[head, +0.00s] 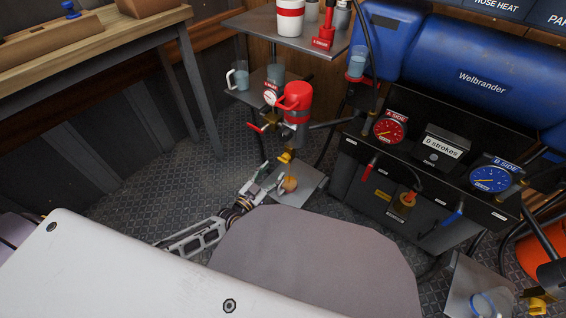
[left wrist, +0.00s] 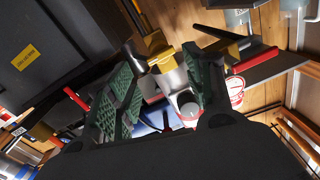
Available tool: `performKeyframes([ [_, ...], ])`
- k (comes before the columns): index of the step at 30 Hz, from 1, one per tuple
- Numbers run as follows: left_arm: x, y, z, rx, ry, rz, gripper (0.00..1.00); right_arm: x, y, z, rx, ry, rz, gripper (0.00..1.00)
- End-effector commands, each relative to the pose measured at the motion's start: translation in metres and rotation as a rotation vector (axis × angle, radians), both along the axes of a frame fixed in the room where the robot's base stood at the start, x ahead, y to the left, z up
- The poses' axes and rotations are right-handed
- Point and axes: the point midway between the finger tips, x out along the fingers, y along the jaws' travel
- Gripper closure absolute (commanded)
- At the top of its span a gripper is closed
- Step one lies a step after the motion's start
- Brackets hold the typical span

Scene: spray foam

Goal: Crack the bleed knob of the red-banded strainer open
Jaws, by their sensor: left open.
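The red-banded strainer (head: 297,112) hangs beside the shelf post in the head view, with a red top and a grey lower body. A yellow knob (head: 285,157) shows at its lower end, which I take for the bleed knob. My left gripper (head: 274,183) is open, below and slightly left of that knob. In the left wrist view its green-padded fingers (left wrist: 160,100) stand apart. A grey round-ended part (left wrist: 184,104) and a yellow fitting (left wrist: 160,54) show between or beyond the fingers. I cannot tell whether either finger touches anything. My right gripper is not in view.
A low plate (head: 308,181) with a brown round object (head: 290,184) lies close to my left gripper. The red lever (head: 255,128), shelf cups (head: 240,76) and pump unit with red gauge (head: 389,130) crowd the area. Open floor (head: 200,180) lies left.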

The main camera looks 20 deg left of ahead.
Motion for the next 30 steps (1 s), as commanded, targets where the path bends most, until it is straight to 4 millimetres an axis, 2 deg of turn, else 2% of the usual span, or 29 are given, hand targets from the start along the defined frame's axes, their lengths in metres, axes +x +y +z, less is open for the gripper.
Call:
performKeyframes([
  [18,0.059,-0.018,-0.001,-0.001,-0.002,0.001,0.47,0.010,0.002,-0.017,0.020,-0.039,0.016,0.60],
  [30,0.076,-0.023,0.000,0.000,-0.001,0.001,0.47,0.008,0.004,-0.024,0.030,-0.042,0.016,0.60],
])
